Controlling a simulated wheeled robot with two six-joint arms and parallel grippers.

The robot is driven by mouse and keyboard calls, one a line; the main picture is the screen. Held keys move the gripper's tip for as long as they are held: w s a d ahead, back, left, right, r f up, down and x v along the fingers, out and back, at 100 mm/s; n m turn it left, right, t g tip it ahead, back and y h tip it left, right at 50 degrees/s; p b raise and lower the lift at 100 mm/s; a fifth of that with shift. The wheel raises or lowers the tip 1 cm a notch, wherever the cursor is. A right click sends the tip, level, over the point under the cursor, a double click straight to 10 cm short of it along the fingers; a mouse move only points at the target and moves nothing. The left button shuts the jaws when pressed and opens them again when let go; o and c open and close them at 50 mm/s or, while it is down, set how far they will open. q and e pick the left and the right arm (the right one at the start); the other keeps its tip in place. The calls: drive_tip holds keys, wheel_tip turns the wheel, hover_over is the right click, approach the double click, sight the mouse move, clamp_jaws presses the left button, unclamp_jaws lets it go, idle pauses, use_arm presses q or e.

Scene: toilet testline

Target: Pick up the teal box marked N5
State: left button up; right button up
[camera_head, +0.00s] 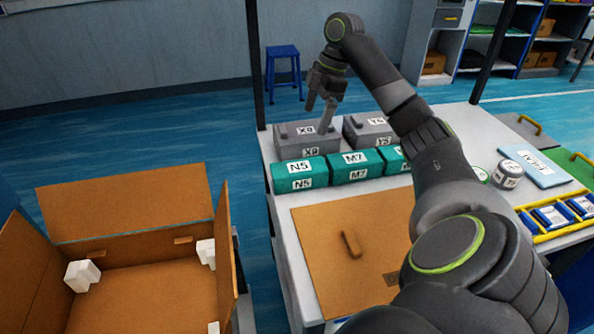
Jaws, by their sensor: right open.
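The teal box marked N5 (300,175) sits on the white table at the left end of a row of teal boxes. Its N5 labels show on its top and front. My right gripper (318,118) is open and empty, with its fingers pointing down. In the picture it appears over the grey box marked X9 (290,138), behind the N5 box. I cannot tell whether a finger touches the grey box. My left gripper is not in view.
The teal box M7 (355,168) stands right of N5, and a grey Y5 box (366,130) is behind. A brown lid with a handle (322,235) lies in front. An open cardboard box (140,205) stands left of the table (275,205). My right arm hides part of the table.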

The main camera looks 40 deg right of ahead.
drive_tip(key=shift+f+b, duration=0.95)
drive_tip(key=shift+f, duration=0.55)
drive_tip(key=b, duration=0.2)
approach(299, 167)
drive_tip(key=shift+w+d+f, duration=0.15)
drive_tip(key=shift+f, duration=0.2)
drive_tip(key=x, duration=0.5)
drive_tip(key=shift+f, duration=0.4)
drive_tip(key=shift+x, duration=3.1)
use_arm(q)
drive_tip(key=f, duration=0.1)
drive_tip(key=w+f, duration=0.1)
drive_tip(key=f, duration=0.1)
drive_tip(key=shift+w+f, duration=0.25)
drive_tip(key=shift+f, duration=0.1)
use_arm(e)
drive_tip(key=shift+r, duration=0.15)
drive_tip(key=c, duration=1.3)
drive_tip(key=shift+o, duration=0.2)
